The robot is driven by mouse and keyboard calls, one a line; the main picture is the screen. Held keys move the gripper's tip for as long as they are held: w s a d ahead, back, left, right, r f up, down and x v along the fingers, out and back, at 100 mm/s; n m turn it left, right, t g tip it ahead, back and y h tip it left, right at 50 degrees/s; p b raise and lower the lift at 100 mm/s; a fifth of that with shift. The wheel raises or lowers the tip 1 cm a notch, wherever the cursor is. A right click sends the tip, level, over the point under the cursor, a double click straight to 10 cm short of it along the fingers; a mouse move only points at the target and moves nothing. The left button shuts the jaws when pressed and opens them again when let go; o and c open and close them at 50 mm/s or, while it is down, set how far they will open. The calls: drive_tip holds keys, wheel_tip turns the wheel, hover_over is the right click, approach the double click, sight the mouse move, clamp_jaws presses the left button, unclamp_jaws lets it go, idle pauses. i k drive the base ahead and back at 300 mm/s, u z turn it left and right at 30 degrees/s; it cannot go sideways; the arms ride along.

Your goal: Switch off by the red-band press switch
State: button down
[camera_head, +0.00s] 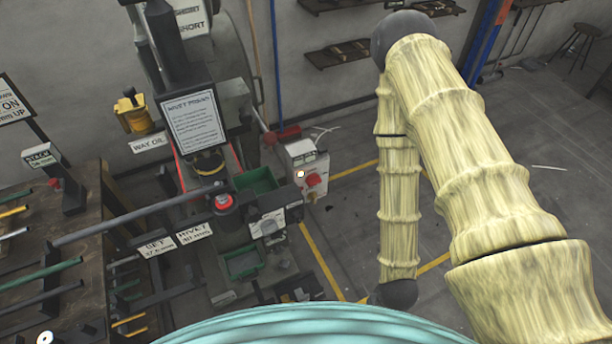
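A rivet press (188,82) with red strips (178,167) along its body stands left of centre. A pale switch box (303,153) is at its right side. The box carries a red knob (313,180) and a small pale, lit-looking button (299,174); the lettering on it is too small to read. I cannot tell the knob's position. My arm (405,120) with its yellowish sleeve hangs at the right, apart from the box. My gripper does not show.
A rack of rods (95,190) stands at the left, and a long grey rod (140,215) reaches toward the press. Green bins (256,181) sit beside the press. A red-ended lever (285,134) sticks out above the box. Open floor (345,215) lies right of it, with yellow lines.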

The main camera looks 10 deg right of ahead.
sight(314, 178)
drive_tip(key=z, duration=1.4)
drive_tip(key=k, duration=0.85)
drive_tip(key=u, duration=0.8)
drive_tip(key=i, duration=0.5)
